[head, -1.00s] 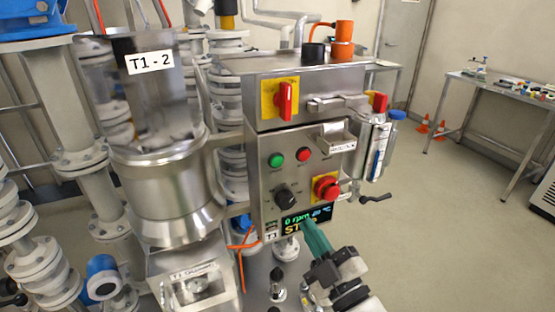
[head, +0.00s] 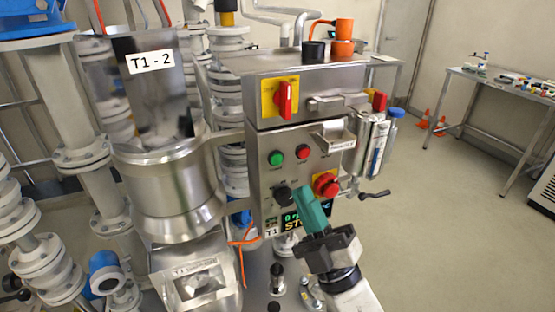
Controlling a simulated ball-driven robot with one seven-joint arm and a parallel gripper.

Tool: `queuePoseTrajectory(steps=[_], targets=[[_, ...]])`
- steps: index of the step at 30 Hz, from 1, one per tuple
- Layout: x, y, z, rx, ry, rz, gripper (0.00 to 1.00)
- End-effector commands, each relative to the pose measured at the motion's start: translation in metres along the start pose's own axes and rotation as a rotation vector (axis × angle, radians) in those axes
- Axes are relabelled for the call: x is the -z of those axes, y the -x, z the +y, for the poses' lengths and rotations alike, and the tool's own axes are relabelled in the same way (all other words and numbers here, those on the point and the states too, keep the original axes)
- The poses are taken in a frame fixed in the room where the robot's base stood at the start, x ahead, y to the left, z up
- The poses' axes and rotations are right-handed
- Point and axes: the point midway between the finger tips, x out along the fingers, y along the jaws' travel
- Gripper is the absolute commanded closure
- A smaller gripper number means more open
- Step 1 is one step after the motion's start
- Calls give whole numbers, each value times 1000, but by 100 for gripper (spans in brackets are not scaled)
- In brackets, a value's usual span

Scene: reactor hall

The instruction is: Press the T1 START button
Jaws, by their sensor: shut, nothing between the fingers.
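The steel T1 control box (head: 255,172) stands in the middle of the head view. On its front are a green button (head: 276,158) at the upper left and a smaller red button (head: 303,152) to its right; their labels are too small to read. Below them are a black knob (head: 283,195) and a red mushroom button on yellow (head: 326,185). The display (head: 291,222) at the bottom is partly hidden by my gripper. My gripper (head: 304,188) has green fingers, shut and empty, pointing up in front of the panel, below the red button. Whether it touches the panel cannot be told.
A red rotary switch on yellow (head: 285,99) sits on the upper box. A steel vessel marked T1-2 (head: 172,185) and flanged pipes stand at the left. A lever handle (head: 374,195) sticks out at the right. Open floor (head: 450,220) lies further right, before a table (head: 487,85).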

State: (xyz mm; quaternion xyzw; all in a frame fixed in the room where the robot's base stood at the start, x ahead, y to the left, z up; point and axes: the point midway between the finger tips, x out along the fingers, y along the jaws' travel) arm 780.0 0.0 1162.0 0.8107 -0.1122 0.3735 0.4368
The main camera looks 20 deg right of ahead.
Motion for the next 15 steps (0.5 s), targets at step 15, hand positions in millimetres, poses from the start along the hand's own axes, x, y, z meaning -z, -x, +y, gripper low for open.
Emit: queuePoseTrajectory(steps=[15], targets=[[-33, -43, -34, 0, 1, 0, 100]])
